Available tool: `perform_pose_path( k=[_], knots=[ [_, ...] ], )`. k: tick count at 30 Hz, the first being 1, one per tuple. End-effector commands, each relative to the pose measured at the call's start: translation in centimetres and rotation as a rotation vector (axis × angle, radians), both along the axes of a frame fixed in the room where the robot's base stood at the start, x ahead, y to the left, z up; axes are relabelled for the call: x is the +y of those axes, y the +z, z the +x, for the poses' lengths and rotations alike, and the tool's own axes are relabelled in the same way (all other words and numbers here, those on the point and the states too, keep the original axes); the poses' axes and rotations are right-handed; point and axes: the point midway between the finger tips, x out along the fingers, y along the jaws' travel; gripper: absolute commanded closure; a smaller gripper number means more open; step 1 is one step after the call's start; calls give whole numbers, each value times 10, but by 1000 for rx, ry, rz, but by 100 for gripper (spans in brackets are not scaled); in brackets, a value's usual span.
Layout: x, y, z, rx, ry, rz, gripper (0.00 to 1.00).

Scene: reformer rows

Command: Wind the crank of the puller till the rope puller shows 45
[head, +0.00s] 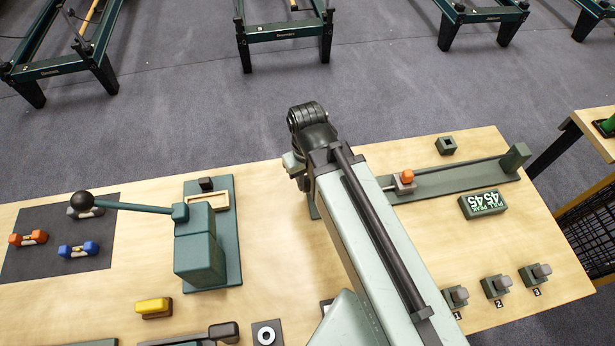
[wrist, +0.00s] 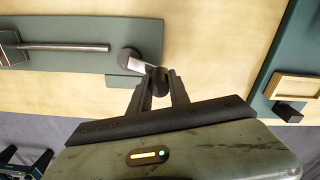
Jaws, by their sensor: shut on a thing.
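The rope puller is a long dark green base (head: 455,178) on the right of the table, with an orange-topped slider (head: 405,178) on it. A small dark display (head: 483,205) in front of it shows 45 on both of its readings. In the wrist view, my gripper (wrist: 158,78) is shut on the dark knob (wrist: 158,80) of the crank. In the head view, my arm hides the crank and the fingertips.
A green lever box (head: 201,250) with a ball-ended handle stands left of my arm. Small dumbbells lie on a dark mat (head: 50,265) at far left. Several numbered grey blocks (head: 496,286) sit at the front right. A small hollow block (head: 446,146) stands behind the puller.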

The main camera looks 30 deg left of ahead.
Motion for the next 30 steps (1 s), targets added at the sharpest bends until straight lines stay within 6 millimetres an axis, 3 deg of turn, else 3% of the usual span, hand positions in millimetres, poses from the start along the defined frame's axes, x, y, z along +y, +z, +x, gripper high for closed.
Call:
perform_pose_path(
  k=[5, 6, 7, 8, 20, 30],
  knots=[
    [0, 0, 0, 0, -2, 0, 100],
    [0, 0, 0, 0, -2, 0, 66],
    [0, 0, 0, 0, -2, 0, 58],
    [0, 0, 0, 0, -2, 0, 56],
    [0, 7, 0, 0, -3, 0, 56],
    [0, 65, 0, 0, -3, -1, 56]
  ],
)
